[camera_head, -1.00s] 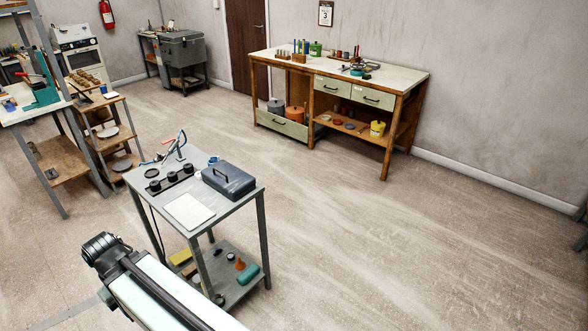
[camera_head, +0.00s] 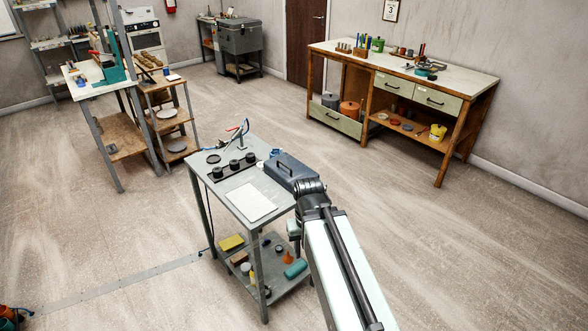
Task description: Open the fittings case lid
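The fittings case, which I take to be the blue-grey box with a handle (camera_head: 286,168), sits on top of the small grey metal table (camera_head: 215,186). Its lid looks shut. Its near right part is hidden behind the dark joint of my arm, which overlaps it in the picture. I cannot tell whether my arm touches the case. My gripper's fingers do not show; the arm's end beyond the joint is hidden or too small to make out.
A white sheet or pad (camera_head: 250,202), a row of dark round pieces (camera_head: 234,165) and a stand with a red part (camera_head: 240,134) share the tabletop. The lower shelf holds several small items. A wooden workbench (camera_head: 402,68) stands at the back right. The floor between is clear.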

